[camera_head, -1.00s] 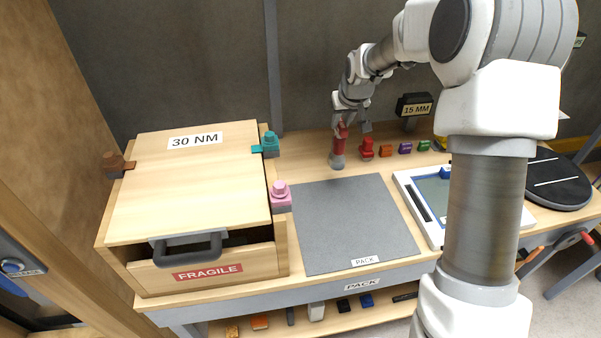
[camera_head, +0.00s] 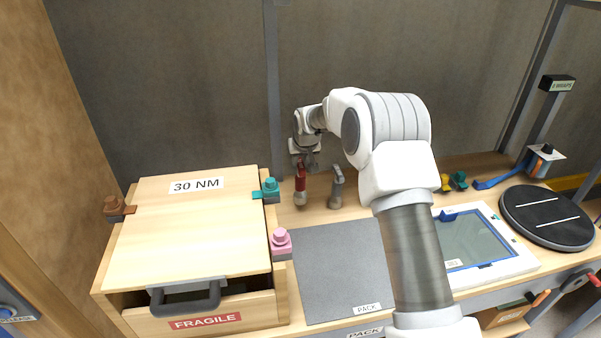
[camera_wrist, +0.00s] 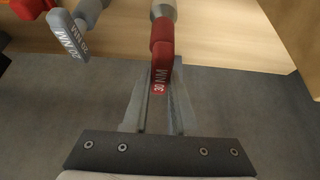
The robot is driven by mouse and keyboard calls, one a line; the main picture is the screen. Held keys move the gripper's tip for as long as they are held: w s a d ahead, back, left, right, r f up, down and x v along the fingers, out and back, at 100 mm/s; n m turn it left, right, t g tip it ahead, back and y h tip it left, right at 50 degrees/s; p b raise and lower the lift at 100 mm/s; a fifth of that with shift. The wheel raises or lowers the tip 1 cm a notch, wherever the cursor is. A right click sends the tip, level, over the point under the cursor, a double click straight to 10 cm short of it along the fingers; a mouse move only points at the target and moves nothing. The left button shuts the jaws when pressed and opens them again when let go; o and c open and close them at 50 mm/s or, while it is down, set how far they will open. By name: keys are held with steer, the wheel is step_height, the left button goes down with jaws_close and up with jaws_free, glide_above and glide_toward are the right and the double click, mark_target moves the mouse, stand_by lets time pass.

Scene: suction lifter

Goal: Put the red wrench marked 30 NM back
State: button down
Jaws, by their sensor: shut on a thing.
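The red wrench marked 30 NM (camera_wrist: 162,50) is between the fingers of my gripper (camera_wrist: 160,85), which is shut on it. In the head view the red wrench (camera_head: 300,186) is upright at the back of the bench, under my gripper (camera_head: 305,162). I cannot tell whether its lower end touches the bench. A grey wrench marked 20 NM (camera_wrist: 80,28) is beside it, and in the head view this grey wrench (camera_head: 337,188) stands apart, just to the right.
A wooden box labelled 30 NM (camera_head: 190,215), with clamps, stands at the left. A grey PACK mat (camera_head: 345,270) lies bare in front. A white-framed tray (camera_head: 510,255) and a black round turntable (camera_head: 545,215) are at the right. My arm hides part of the bench.

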mark_target(300, 183)
steer(key=shift+f, duration=1.95)
steer(key=shift+f, duration=0.2)
steer(key=c, duration=0.7)
jaws_free()
steer(key=shift+r, duration=0.1)
